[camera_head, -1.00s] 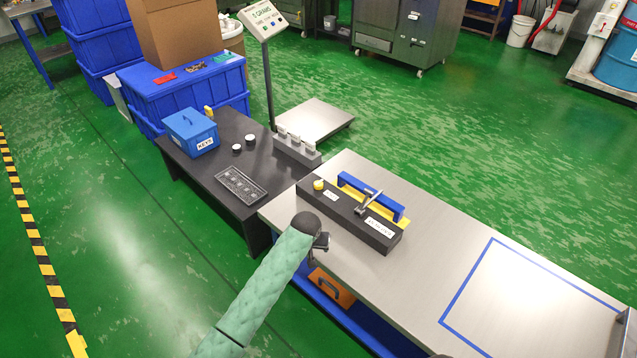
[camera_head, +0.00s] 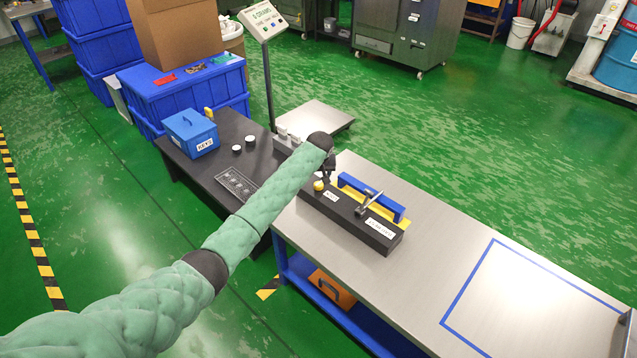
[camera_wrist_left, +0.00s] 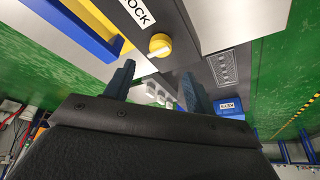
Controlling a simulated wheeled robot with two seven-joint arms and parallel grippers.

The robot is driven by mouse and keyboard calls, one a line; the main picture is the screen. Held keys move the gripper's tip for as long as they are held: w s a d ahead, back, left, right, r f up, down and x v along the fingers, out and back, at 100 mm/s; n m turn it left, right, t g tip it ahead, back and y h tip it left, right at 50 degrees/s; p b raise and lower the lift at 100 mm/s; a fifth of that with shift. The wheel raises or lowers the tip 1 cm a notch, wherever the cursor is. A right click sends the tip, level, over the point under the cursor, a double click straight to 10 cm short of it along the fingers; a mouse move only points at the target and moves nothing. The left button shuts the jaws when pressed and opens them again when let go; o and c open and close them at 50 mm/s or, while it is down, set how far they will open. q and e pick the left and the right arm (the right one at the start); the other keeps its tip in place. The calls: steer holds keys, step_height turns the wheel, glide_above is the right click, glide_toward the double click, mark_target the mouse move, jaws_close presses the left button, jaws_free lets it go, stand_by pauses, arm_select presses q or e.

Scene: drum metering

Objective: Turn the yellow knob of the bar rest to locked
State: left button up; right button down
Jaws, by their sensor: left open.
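The yellow knob (camera_head: 319,185) sits on the left end of the dark bar rest (camera_head: 350,215), which lies on the steel table. A blue bar with a yellow base and a metal clamp is part of the rest's far side. My left gripper (camera_head: 328,175) is just above and behind the knob, its fingers pointing down. In the left wrist view the knob (camera_wrist_left: 160,45) shows beyond the two open dark fingers (camera_wrist_left: 160,85), not between them, with a label reading "OCK" beside it. The fingers hold nothing. My right gripper is not in view.
The steel table (camera_head: 450,260) has a blue-outlined square on its right. The black table (camera_head: 215,172) at left carries a blue key box (camera_head: 190,133), two small white-topped pieces and a dark card. A scale with a display post (camera_head: 268,70) stands behind.

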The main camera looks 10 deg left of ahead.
mark_target(319, 183)
arm_select(q)
steer(key=shift+w+f, duration=0.15)
steer(key=shift+f, duration=0.15)
steer(key=x, duration=0.5)
steer(key=shift+w+f+p, duration=0.1)
steer(key=shift+f+p, duration=0.2)
steer(key=shift+p, duration=0.05)
steer(key=shift+w+f, duration=0.2)
steer(key=shift+f, duration=0.4)
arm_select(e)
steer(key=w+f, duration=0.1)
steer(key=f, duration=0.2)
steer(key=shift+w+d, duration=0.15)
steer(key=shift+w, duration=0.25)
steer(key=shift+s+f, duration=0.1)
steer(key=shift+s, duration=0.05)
arm_select(q)
steer(key=c, duration=1)
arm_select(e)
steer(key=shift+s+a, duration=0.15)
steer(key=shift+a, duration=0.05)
